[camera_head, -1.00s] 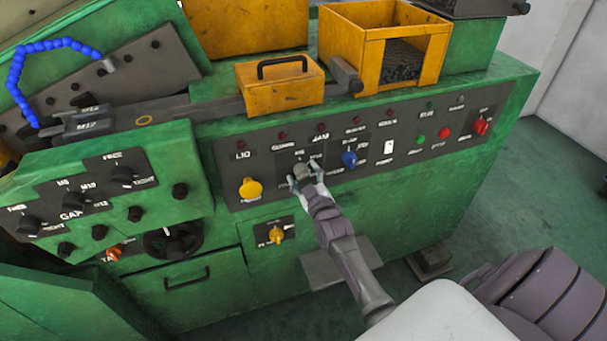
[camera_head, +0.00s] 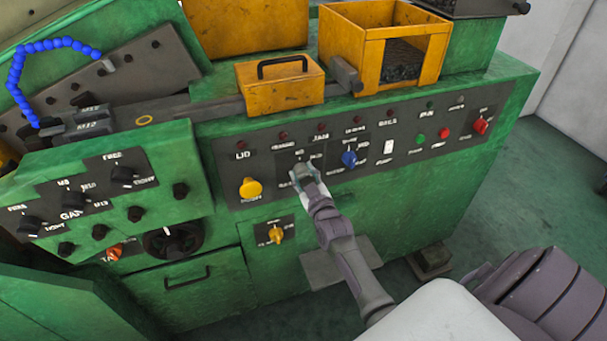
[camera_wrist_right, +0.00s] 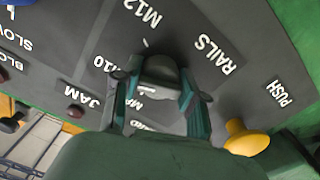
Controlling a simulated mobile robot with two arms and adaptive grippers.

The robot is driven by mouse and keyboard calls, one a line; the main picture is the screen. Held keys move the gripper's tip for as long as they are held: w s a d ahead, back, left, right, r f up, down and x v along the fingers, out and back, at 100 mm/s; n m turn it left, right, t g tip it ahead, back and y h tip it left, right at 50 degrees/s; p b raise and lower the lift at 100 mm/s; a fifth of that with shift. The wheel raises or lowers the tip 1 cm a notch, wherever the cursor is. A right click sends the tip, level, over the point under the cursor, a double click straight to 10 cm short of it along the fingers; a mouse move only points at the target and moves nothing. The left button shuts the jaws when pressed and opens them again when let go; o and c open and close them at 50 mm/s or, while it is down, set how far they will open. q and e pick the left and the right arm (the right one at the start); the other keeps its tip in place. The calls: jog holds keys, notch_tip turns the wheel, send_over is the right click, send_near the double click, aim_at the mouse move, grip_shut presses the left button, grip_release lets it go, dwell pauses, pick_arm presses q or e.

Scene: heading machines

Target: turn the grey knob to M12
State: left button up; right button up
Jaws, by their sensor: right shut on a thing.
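The grey knob (camera_wrist_right: 160,70) sits on the dark control panel, with the labels M12 and M10 printed near it in the right wrist view. My right gripper (camera_wrist_right: 160,88) has one finger on each side of the knob and is shut on it. In the head view my right gripper (camera_head: 303,173) is at the panel and mostly covers the knob. The exact way the knob's pointer faces cannot be told. My left gripper is not in view.
A yellow knob (camera_head: 250,189) is left of my gripper, and a blue knob (camera_head: 349,159) is close on its right. A white switch (camera_head: 388,147) and red and green buttons are farther right. A yellow box (camera_head: 280,84) stands above the panel.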

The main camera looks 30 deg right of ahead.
jog(key=m, duration=0.5)
jog(key=shift+a+m, duration=0.1)
jog(key=shift+m, duration=2.4)
jog(key=o, duration=1.1)
jog(key=shift+o, duration=0.2)
jog(key=shift+s, duration=0.2)
jog(key=v, duration=1.1)
jog(key=shift+s, duration=0.3)
jog(key=shift+f, duration=0.1)
